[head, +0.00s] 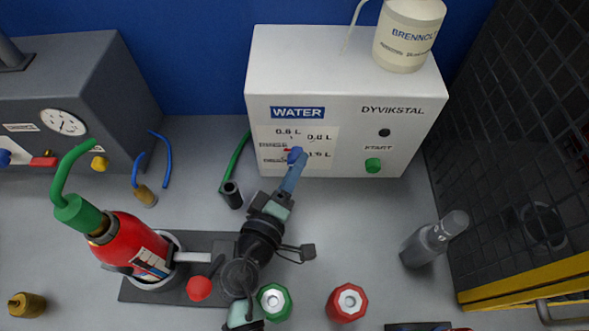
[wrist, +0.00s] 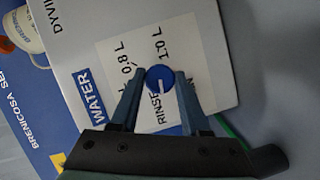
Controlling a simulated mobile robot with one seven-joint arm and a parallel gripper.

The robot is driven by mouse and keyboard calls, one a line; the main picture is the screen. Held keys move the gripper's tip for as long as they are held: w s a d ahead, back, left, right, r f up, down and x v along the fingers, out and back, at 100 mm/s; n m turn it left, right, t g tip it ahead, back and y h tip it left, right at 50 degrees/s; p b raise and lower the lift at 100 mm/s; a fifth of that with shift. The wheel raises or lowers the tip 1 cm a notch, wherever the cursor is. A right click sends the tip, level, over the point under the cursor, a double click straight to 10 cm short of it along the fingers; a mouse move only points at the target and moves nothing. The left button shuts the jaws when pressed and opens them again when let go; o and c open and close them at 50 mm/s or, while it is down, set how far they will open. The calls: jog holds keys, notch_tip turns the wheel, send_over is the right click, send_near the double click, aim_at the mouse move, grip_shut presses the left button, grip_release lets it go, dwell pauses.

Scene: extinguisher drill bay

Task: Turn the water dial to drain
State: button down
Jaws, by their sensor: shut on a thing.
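The water dial (wrist: 160,79) is a round blue knob with a white mark, on a white label panel under the blue WATER sign (head: 297,113). In the wrist view its white mark points down, close to the word RINSE. Labels 0.8 L and 1.0 L also show; I cannot read a drain label. My gripper (head: 293,158) reaches up to the front of the white box (head: 345,75). In the wrist view my gripper (wrist: 160,75) has a finger on each side of the dial, shut on it. In the head view the fingers partly cover the dial and nearby labels.
A green START button (head: 373,166) and a dark round spot sit right of the dial. A white canister (head: 408,37) stands on the box. A red extinguisher (head: 137,245) stands at left. A grey bottle (head: 435,239) stands at right; red and green caps lie in front.

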jog(key=shift+c, duration=1.9)
grip_release()
jog(key=b+v, duration=0.1)
jog(key=v, duration=0.6)
jog(key=shift+s, duration=0.25)
jog(key=shift+a+r, duration=0.1)
jog(key=shift+a, duration=0.05)
